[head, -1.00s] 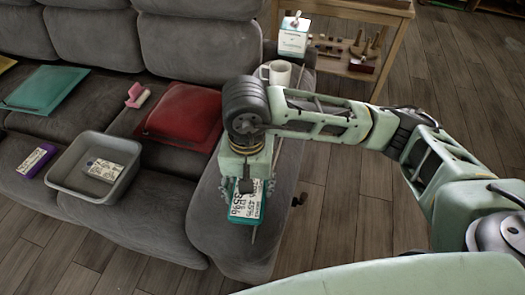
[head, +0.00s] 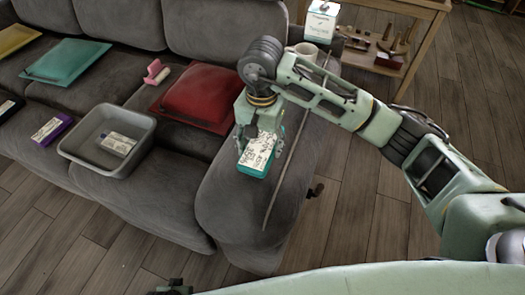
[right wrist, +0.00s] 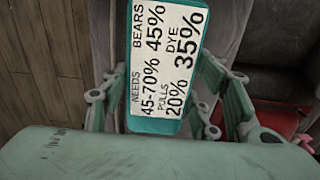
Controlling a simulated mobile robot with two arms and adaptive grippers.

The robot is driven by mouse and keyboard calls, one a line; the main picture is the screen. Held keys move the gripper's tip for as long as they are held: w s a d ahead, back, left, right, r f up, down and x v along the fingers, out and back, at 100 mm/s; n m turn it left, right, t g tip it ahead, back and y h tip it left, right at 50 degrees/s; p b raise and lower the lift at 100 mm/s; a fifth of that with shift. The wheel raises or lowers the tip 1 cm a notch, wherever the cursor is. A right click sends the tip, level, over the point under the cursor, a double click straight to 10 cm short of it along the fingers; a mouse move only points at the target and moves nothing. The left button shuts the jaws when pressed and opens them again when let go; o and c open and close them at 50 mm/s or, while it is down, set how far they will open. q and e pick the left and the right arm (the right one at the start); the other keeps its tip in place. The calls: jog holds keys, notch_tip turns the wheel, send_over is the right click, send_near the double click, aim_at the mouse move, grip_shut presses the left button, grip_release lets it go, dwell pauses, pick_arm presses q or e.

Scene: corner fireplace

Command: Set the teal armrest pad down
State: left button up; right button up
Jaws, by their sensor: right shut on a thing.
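The teal armrest pad (head: 257,157), a small teal block with a white printed label, is in my right gripper (head: 262,138) over the sofa's right armrest (head: 236,205). In the right wrist view the label of the pad (right wrist: 165,60) reads "NEEDS 45-70%", "BEARS 45%", "PULLS 20%", "DYE 35%". There the fingers of my right gripper (right wrist: 160,98) stand on both sides of it, shut on it. I cannot tell whether its underside touches the armrest. A small dark part at the bottom edge of the head view may be my left gripper (head: 173,288); its jaws are not clear.
A thin rod (head: 284,175) lies along the armrest, right of the pad. A red cushion (head: 203,93), a grey bin (head: 75,153) and a teal cushion (head: 68,62) are on the seats.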

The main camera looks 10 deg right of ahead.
aim_at(263, 152)
jog(key=shift+w+d+f, duration=0.1)
jog(key=shift+f, duration=0.15)
notch_tip(263, 152, down, 3)
jog(key=shift+f, duration=0.4)
pick_arm(q)
jog(key=shift+w+d+r, duration=0.1)
jog(key=shift+w+r, duration=0.1)
jog(key=shift+r, duration=0.5)
pick_arm(e)
jog(key=o, duration=1.2)
jog(key=shift+c, duration=0.2)
pick_arm(q)
jog(key=shift+w, duration=0.1)
